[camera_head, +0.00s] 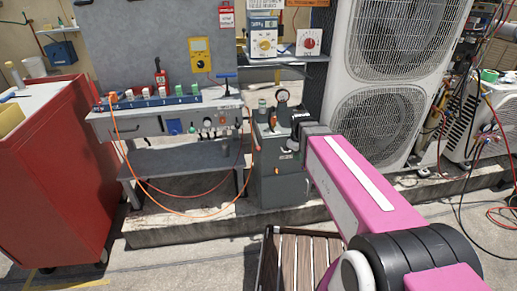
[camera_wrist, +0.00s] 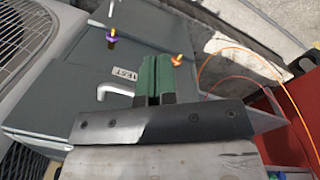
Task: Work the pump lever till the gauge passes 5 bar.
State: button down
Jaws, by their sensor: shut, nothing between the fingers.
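A dark grey-green pump unit (camera_head: 282,190) stands right of the workbench. A small round gauge (camera_head: 282,95) sits on its top; its reading is too small to tell. My gripper (camera_head: 296,123) is at the upper right of the unit. In the wrist view the green fingers of my gripper (camera_wrist: 154,62) are shut together and empty, over a grey face of the unit (camera_wrist: 72,95). I cannot tell for sure which part is the pump lever.
A red cabinet (camera_head: 62,175) stands at left. A workbench (camera_head: 160,124) with several small fittings stands behind, with an orange hose (camera_head: 128,165) looping down. A large condenser (camera_head: 385,125) stands at right. A slatted wooden piece (camera_head: 300,262) is in front. Concrete floor shows between.

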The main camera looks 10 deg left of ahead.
jog(key=w+a+r+n, duration=0.1)
jog(key=a+n, duration=0.1)
jog(key=a, duration=0.1)
jog(key=a+r+n, duration=0.2)
jog(key=a, duration=0.2)
jog(key=w+a+r+n, duration=0.1)
jog(key=a+r+n, duration=0.1)
jog(key=a, duration=0.2)
jog(key=shift+w+r, duration=0.1)
jog(key=shift+w, duration=0.25)
jog(key=a+r+n, duration=0.1)
jog(key=a, duration=0.1)
jog(key=a+r+n, duration=0.1)
jog(key=a+n, duration=0.1)
jog(key=a, duration=0.1)
jog(key=a+r+n, duration=0.2)
jog(key=a, duration=0.1)
jog(key=shift+r+h, duration=0.1)
jog(key=shift+h, duration=0.2)
jog(key=shift+f, duration=0.2)
jog(key=shift+w+d+f, duration=0.1)
jog(key=shift+d+f, duration=0.1)
jog(key=shift+f, duration=1.45)
jog(key=shift+w+d+f, duration=0.1)
jog(key=shift+d+f, duration=0.05)
jog(key=shift+f, duration=1.5)
jog(key=shift+f, duration=0.1)
